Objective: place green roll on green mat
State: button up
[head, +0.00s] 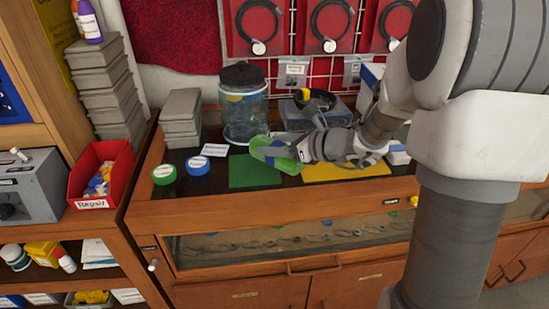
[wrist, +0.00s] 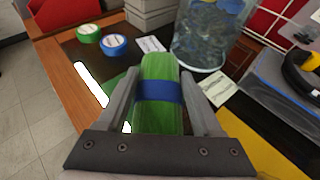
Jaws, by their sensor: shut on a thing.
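My gripper (head: 290,150) is shut on a green roll (head: 272,154) with a blue band around its middle. The roll lies lengthwise between the fingers in the wrist view (wrist: 160,116). The green mat (head: 252,173) lies on the dark counter top, to the left of my gripper in the head view. The held roll is over or near the mat's right side; its height above the counter is hard to tell. In the wrist view the roll and the left finger hide most of the mat.
A green tape ring (head: 164,175) and a blue tape ring (head: 198,165) lie left of the mat, near a white label (head: 215,150). A large clear jar (head: 245,112) stands behind the mat. A yellow mat (head: 350,172) lies to the right.

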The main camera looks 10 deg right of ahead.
notch_tip(320, 180, down, 4)
jog(key=shift+r+b, duration=0.25)
jog(key=shift+b, duration=0.25)
jog(key=shift+r, duration=0.1)
jog(key=o, duration=1.1)
jog(key=shift+f, duration=0.2)
jog(key=shift+c, duration=0.2)
jog(key=o, duration=0.5)
jog(key=shift+c, duration=0.2)
jog(key=shift+r, duration=0.2)
